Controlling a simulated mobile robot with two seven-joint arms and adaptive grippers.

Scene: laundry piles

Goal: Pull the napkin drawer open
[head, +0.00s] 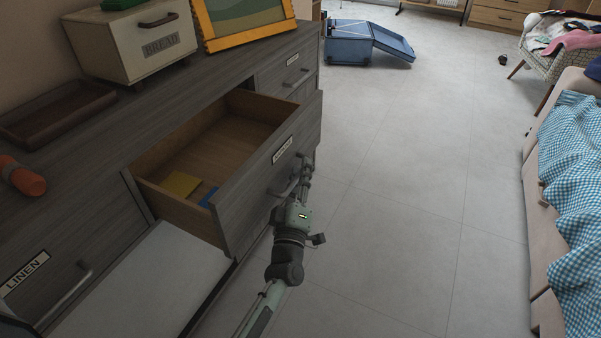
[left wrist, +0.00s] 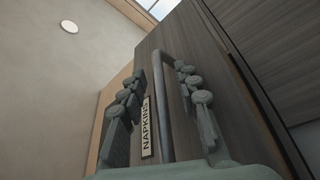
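The napkin drawer (head: 240,203) stands pulled out of the grey dresser, with its wooden inside showing. A yellow folded piece (head: 181,184) and a blue one (head: 208,197) lie in it. Its NAPKINS label (left wrist: 146,128) reads clearly in the left wrist view. My left gripper (head: 303,174) is at the drawer's front, at the handle. In the left wrist view the handle bar (left wrist: 163,110) runs between the two fingers of my left gripper (left wrist: 162,90), which stand apart with gaps beside the bar. My right gripper is not in view.
The dresser top holds a bread box (head: 135,45), a framed picture (head: 245,18), a brown tray (head: 50,112) and an orange bottle (head: 22,176). A LINEN drawer (head: 60,260) is at lower left. A sofa (head: 545,250) stands right; the floor between is clear.

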